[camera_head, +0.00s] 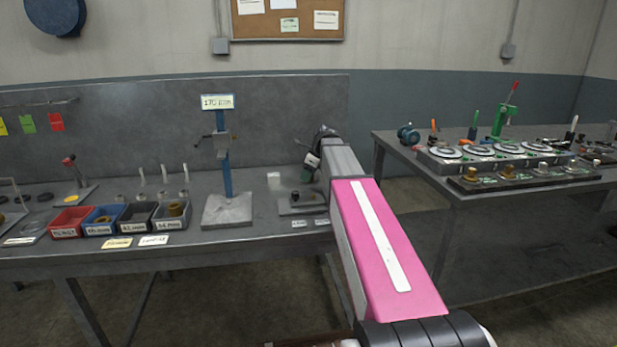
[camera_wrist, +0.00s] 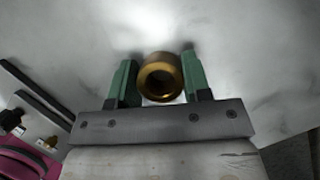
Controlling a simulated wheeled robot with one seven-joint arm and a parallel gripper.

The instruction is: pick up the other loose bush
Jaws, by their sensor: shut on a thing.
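A brass-coloured bush (camera_wrist: 161,60), a short hollow ring, sits between the two green fingers of my gripper (camera_wrist: 158,72) in the wrist view. My gripper is shut on it, with its open end facing the camera. A plain grey surface lies behind it. In the head view my arm reaches over the left bench, and its end (camera_head: 312,162) is partly hidden by the arm, so the held bush cannot be made out there. Other brass-coloured pieces lie in the blue bin (camera_head: 103,230) and in the rightmost dark bin (camera_head: 170,224).
A red bin (camera_head: 69,232) and a black bin (camera_head: 136,227) stand in the same row. A blue press stand (camera_head: 224,165) rises from the bench left of my arm. A second bench (camera_head: 460,189) with dials and fixtures is at the right, beyond a floor gap.

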